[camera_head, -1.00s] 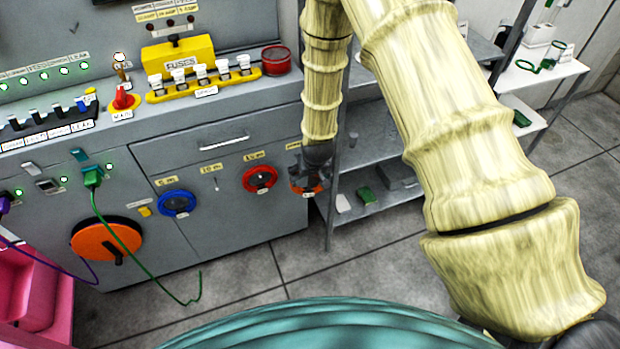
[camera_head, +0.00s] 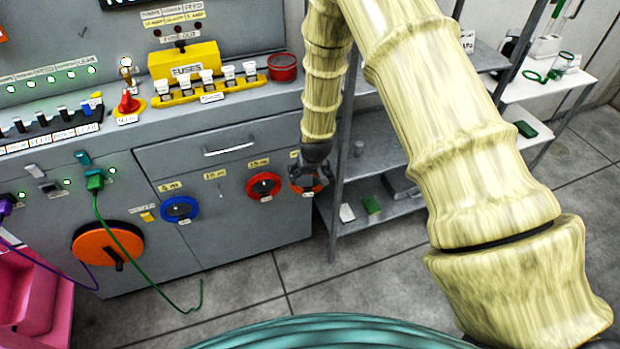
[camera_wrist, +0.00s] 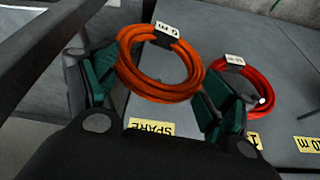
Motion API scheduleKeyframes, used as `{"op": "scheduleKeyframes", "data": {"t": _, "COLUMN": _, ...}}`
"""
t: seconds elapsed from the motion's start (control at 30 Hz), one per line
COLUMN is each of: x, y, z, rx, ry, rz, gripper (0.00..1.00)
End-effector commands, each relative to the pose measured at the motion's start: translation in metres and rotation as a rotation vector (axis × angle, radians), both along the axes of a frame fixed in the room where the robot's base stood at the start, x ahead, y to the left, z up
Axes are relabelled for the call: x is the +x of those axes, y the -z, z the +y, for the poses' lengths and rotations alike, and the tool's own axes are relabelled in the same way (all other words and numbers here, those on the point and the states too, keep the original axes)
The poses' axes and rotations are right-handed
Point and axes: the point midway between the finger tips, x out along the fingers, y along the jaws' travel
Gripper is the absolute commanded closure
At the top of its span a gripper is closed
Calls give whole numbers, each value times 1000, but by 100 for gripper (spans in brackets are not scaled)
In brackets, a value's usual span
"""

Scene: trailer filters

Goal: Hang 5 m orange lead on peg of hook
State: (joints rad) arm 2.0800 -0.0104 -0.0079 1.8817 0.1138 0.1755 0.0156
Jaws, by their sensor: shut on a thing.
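The orange lead (camera_wrist: 160,85) is a coil with a white tag, upside down in the wrist view; its text is hard to read. It also shows in the head view (camera_head: 308,190), at the cabinet front's right end. My gripper (camera_head: 310,178) is around it, and in the wrist view its green-padded fingers (camera_wrist: 155,92) are shut on the coil from both sides. The SPARE label (camera_wrist: 151,127) is beside it. I cannot tell whether the coil still rests on a peg, as the peg behind it is hidden. A bare peg (camera_head: 220,190) is under the 10 m label (camera_head: 214,174).
A red coil (camera_head: 263,186) hangs just left of the orange one, under the 15 m label. A blue coil (camera_head: 180,209) hangs under the 5 m label (camera_head: 170,187). A metal shelf rack (camera_head: 375,205) stands close to the right.

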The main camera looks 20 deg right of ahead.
Motion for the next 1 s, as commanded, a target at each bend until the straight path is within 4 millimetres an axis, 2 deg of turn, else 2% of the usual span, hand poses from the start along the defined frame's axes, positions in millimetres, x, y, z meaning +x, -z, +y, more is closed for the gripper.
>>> {"op": "scheduleKeyframes", "data": {"t": 0.7, "x": 33, "y": 3, "z": 1, "rx": 0, "ry": 0, "rz": -1, "gripper": 82}}
{"op": "scheduleKeyframes", "data": {"t": 1.0, "x": 42, "y": 11, "z": 1, "rx": 0, "ry": 0, "rz": 0, "gripper": 82}}
